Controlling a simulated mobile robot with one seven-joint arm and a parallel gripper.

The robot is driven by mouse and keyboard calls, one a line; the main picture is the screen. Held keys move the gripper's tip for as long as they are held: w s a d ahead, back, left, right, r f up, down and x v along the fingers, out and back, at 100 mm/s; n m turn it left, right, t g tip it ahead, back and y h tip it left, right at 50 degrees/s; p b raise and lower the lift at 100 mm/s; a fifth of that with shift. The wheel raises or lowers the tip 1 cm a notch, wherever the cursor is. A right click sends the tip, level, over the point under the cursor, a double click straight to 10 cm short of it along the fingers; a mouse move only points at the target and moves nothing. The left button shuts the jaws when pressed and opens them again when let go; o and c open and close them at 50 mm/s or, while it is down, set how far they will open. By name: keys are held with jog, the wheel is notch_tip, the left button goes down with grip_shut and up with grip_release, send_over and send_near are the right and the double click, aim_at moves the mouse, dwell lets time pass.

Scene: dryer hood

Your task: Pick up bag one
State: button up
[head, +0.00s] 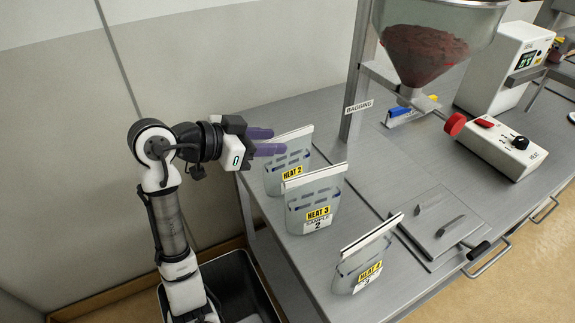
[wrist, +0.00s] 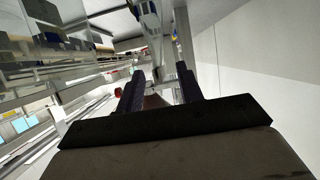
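Three clear bags stand in a row along the left side of the metal table. The back bag (head: 291,160) carries a yellow HEAT 2 label; no sample number is readable on it. The middle bag (head: 315,195) reads HEAT 3, SAMPLE 2. The front bag (head: 362,262) reads HEAT 4 with a 3 below, and leans. My gripper (head: 266,142) is at the upper left of the back bag, its purple fingers pointing right. In the wrist view my gripper (wrist: 158,82) has its fingers apart, with no bag clearly seen between them. I cannot tell whether a finger touches the bag.
A hopper of dark red material (head: 425,52) hangs over the table behind the bags, beside a metal post (head: 357,75). A white HEAT box (head: 495,145) and a flat plate (head: 436,222) are to the right. A black bin (head: 232,285) stands on the floor at left.

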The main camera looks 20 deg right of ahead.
aim_at(288, 163)
jog(key=p+x, duration=0.1)
jog(key=x, duration=0.3)
jog(key=shift+d+r, duration=0.15)
jog(key=shift+r, duration=0.05)
grip_shut()
